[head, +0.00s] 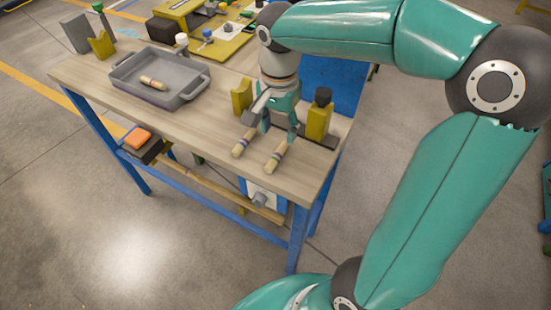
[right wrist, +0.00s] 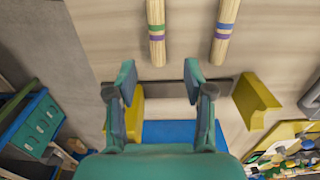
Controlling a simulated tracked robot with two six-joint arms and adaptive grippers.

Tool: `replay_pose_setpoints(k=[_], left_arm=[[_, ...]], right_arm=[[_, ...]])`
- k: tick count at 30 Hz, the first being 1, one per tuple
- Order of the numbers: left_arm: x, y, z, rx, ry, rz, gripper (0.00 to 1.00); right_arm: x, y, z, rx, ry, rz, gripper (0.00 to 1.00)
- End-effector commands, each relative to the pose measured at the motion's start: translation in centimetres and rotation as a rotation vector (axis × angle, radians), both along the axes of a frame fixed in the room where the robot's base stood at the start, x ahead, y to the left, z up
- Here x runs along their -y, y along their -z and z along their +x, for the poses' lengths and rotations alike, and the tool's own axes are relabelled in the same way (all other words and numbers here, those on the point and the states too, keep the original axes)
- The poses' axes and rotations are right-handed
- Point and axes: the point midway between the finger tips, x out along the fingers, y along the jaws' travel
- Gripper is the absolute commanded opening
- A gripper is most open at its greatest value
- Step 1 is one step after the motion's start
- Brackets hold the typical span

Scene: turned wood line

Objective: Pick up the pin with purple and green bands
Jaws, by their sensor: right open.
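The pin with purple and green bands (head: 276,157) lies on the wooden bench near its front right corner. In the right wrist view this pin (right wrist: 156,32) is at the top, its green band above its purple one. A similar pin with blue and purple bands (head: 243,142) lies beside it, left of it in the head view; it also shows in the right wrist view (right wrist: 225,30). My right gripper (head: 271,124) is open and empty, behind the two pins. In the right wrist view its fingertips (right wrist: 160,77) stand apart, just short of the purple-green pin's end. My left gripper is out of view.
Yellow blocks (head: 318,120) (head: 241,96) stand on either side of my right gripper. A grey tray (head: 125,72) holding another banded pin (head: 153,83) is at the bench's left. A blue panel (head: 335,82) is behind. The bench front is clear between tray and pins.

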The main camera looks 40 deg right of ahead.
Motion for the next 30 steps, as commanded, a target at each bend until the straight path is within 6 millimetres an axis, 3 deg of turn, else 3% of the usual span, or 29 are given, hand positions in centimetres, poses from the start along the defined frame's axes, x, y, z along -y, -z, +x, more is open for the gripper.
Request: replay_pose_setpoints(k=[10,18,27,30], left_arm=[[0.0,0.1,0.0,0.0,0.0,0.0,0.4],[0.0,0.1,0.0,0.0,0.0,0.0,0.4],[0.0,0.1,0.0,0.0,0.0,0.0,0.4],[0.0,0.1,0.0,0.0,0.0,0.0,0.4]], right_arm=[[0.1,2.7,-0.2,-0.002,0.001,0.0,0.52],[0.4,6.4,-0.5,-0.003,0.002,0.0,0.52],[0.3,7.0,-0.5,0.0,0.002,0.0,0.52],[0.4,7.0,-0.5,0.0,0.002,0.0,0.39]])
